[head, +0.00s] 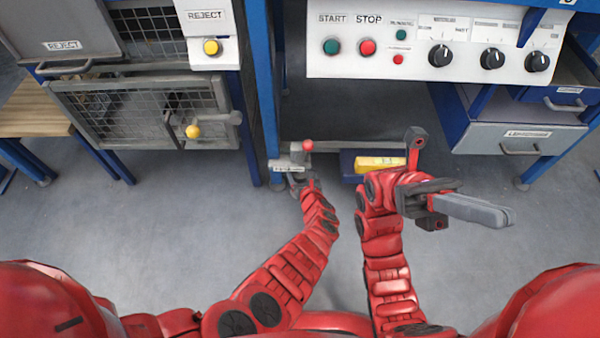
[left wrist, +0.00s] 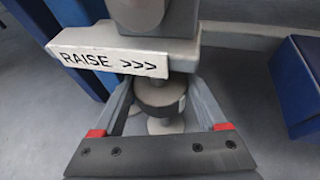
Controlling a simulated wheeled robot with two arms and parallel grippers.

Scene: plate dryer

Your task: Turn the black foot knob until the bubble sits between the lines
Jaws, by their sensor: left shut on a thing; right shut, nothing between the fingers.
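The black foot knob (left wrist: 160,97) sits under the grey label plate marked RAISE >>> (left wrist: 110,53) in the left wrist view. My left gripper (left wrist: 158,100) is shut on the knob, with one finger on each side. In the head view my left arm reaches down to the foot by the machine's frame, where its gripper is mostly hidden. My right gripper (head: 507,217) is shut and empty, its fingers pointing right above the floor. A yellow object (head: 380,164), possibly a level, lies at the blue box; no bubble or lines can be made out.
A blue box (head: 350,163) stands on the floor right of the foot. A red ball (head: 308,145) shows just above the foot. The control panel (head: 400,62) and grey drawer (head: 515,138) are at the upper right. Grey floor (head: 130,225) is free at the left.

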